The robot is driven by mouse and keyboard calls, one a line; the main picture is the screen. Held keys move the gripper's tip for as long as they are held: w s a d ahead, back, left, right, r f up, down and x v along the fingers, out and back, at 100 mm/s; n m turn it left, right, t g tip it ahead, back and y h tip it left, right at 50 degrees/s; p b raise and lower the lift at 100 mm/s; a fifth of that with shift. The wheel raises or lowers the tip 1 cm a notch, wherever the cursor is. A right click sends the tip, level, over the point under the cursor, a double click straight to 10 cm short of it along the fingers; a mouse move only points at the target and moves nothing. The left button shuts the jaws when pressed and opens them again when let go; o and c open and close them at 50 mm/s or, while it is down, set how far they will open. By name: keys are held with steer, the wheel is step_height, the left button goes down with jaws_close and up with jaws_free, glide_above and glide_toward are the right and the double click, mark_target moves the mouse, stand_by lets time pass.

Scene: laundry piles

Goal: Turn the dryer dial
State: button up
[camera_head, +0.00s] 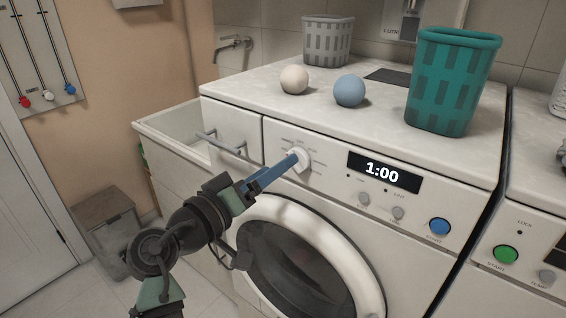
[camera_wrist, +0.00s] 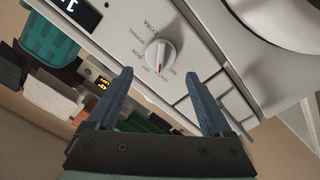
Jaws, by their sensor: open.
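The dryer (camera_head: 455,185) is a white front-loading machine with a round door. Its dial (camera_head: 304,154) is a white knob on the left of the control panel. In the wrist view the dial (camera_wrist: 160,56) has a raised grip bar with a red mark at its lower end, and printed labels around it. My gripper (camera_head: 292,162) points at the dial, with its blue fingertips close to it. In the wrist view my gripper (camera_wrist: 158,78) is open, and the dial shows just beyond the gap between the fingertips. I cannot tell whether a finger touches it.
A lit display (camera_head: 384,172) reads 1:00. Right of the dial are two small knobs and a blue button (camera_head: 440,227). On top stand a teal basket (camera_head: 455,80), a grey basket (camera_head: 328,40), a white ball (camera_head: 294,80) and a blue ball (camera_head: 350,90). A handled panel (camera_head: 235,128) is at left.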

steer(key=v, duration=0.9)
steer(key=shift+w, duration=0.1)
steer(key=d+r+m+t+y, duration=0.1)
steer(key=d+r+t+y, duration=0.2)
steer(key=r, duration=0.5)
steer(key=d+r+t+y, duration=0.2)
steer(key=d+r+y, duration=0.1)
steer(key=r, duration=0.5)
steer(key=s+d+r+t+y, duration=0.3)
steer(key=s+r+t+y, duration=0.35)
steer(key=s+r, duration=0.85)
step_height(320, 180, up, 15)
steer(key=w+t+h+p, duration=0.1)
steer(key=h+p, duration=0.1)
steer(key=p, duration=1.1)
steer(key=shift+w+f, duration=0.25)
steer(key=shift+a+f, duration=0.1)
steer(key=shift+f, duration=0.05)
